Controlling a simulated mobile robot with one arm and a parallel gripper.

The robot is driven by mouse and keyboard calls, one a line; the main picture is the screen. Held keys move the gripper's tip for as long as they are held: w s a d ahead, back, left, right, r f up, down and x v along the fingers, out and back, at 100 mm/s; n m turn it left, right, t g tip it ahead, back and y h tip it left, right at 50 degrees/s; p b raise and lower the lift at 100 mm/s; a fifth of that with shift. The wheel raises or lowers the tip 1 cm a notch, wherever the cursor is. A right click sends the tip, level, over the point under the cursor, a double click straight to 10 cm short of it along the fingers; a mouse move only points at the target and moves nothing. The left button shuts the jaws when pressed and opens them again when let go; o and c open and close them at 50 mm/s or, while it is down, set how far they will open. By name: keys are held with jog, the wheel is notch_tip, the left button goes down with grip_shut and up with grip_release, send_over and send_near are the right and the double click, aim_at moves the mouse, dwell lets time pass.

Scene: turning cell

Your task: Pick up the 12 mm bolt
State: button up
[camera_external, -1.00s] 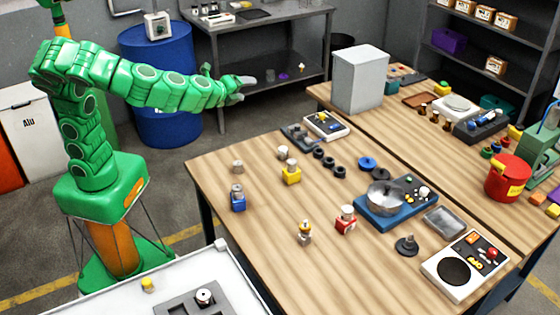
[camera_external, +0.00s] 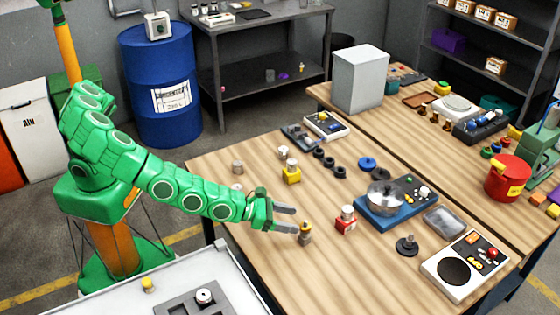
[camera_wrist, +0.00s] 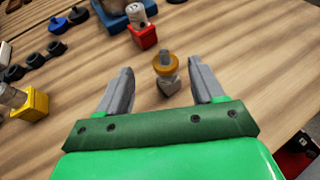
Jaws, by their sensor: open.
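A grey bolt-like piece with an orange-yellow collar (camera_external: 305,232) stands upright on the wooden table; no size marking is readable. In the wrist view this piece (camera_wrist: 166,64) shows a grey shank above its orange collar and a grey block below. My gripper (camera_external: 294,219) is open and empty, low over the table, with its fingertips just left of the piece. In the wrist view my gripper (camera_wrist: 161,67) has one finger on each side of the piece, which stands ahead between the tips. I see no contact.
A red block with a grey top (camera_external: 346,220) stands close by to the right, and a yellow block (camera_external: 291,173) stands further back. A blue unit with a metal pan (camera_external: 385,197) lies beyond. Bare table lies in front of the piece.

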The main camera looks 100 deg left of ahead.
aim_at(306, 225)
jog(key=shift+w+d+f, duration=0.1)
jog(key=shift+d+f, duration=0.2)
jog(key=shift+f, duration=0.2)
jog(key=shift+x, duration=3.75)
grip_shut()
